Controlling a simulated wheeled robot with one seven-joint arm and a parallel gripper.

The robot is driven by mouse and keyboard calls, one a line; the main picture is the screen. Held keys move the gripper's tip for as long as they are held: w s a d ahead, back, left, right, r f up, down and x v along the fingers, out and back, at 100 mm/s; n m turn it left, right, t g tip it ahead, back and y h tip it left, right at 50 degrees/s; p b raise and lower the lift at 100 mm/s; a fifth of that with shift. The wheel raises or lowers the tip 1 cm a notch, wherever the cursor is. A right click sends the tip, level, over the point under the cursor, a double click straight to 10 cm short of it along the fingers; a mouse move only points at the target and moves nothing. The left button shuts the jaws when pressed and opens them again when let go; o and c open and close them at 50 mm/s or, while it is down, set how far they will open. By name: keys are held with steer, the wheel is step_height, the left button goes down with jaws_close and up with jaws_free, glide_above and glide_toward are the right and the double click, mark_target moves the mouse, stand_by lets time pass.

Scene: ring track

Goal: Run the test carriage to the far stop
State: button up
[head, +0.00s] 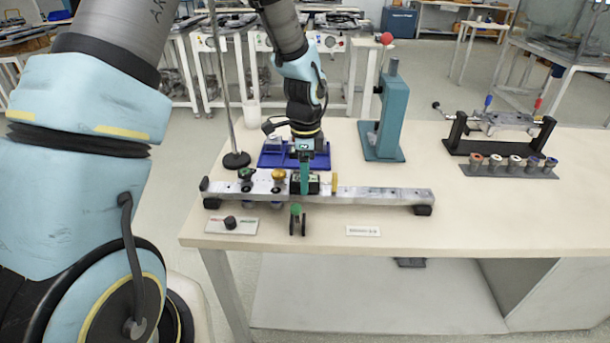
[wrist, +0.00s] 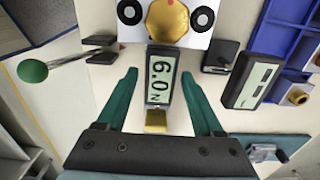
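A metal rail (head: 375,194) lies along the front of the table on dark feet. On its left half sits a carriage with a gold knob (head: 278,174). In the wrist view the gold knob (wrist: 168,20) is on a white plate with dark wheels. Beside it is a small gauge (wrist: 160,78) reading 6.0 N, with a brass tip below. My gripper (head: 304,190) is down over the rail, right of the knob. In the wrist view its teal fingers (wrist: 159,80) stand apart on either side of the gauge, with gaps visible. Which rail end is the far stop is unclear.
A green-knobbed lever (head: 296,210) stands in front of the rail, and a yellow post (head: 334,183) is right of my gripper. A blue tray (head: 270,158) lies behind. A teal stand (head: 388,120) is at the back. The rail's right part looks clear.

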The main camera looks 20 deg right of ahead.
jaws_close()
stand_by(0.3)
steer(key=shift+a, duration=0.1)
stand_by(0.8)
